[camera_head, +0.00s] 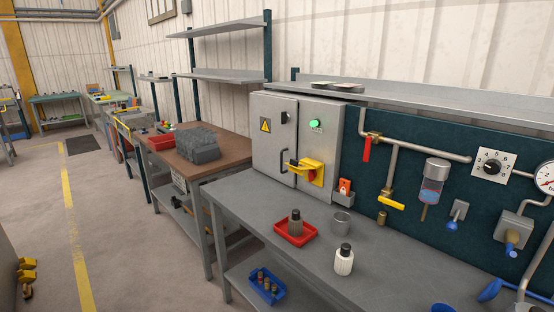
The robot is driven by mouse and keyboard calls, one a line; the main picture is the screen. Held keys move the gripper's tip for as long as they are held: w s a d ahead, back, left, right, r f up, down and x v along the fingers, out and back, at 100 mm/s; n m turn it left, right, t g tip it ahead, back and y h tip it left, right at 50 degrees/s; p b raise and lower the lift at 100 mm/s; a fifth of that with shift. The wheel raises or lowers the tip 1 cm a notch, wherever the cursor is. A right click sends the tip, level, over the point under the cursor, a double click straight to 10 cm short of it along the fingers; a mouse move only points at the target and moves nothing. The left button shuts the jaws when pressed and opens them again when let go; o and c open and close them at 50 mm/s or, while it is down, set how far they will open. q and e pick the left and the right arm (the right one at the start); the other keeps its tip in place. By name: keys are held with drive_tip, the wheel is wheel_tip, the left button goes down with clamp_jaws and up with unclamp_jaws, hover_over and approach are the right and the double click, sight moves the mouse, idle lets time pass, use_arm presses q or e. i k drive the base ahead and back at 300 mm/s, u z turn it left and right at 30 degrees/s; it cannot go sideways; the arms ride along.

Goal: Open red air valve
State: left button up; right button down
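The red air valve (367,149) is on the pipework of the dark teal wall panel, right of the grey control cabinet. Its red lever hangs straight down from a brass body (374,136), across the run of the near-horizontal pipe (425,150). A second valve with a yellow lever (391,203) sits lower, at the end of a downward pipe branch; its lever lies roughly sideways. Neither of my grippers shows in the head view, and nothing touches the red lever.
The grey bench (280,205) stands below the panel, carrying a red tray (295,236) with a bottle, a white bottle (344,260) and a metal cup (340,222). The cabinet (275,125) has a protruding yellow-red switch (309,170). Floor left of the bench is open.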

sight(368, 140)
drive_tip(key=u, duration=0.95)
drive_tip(key=i, duration=3.15)
drive_tip(key=z, duration=3.35)
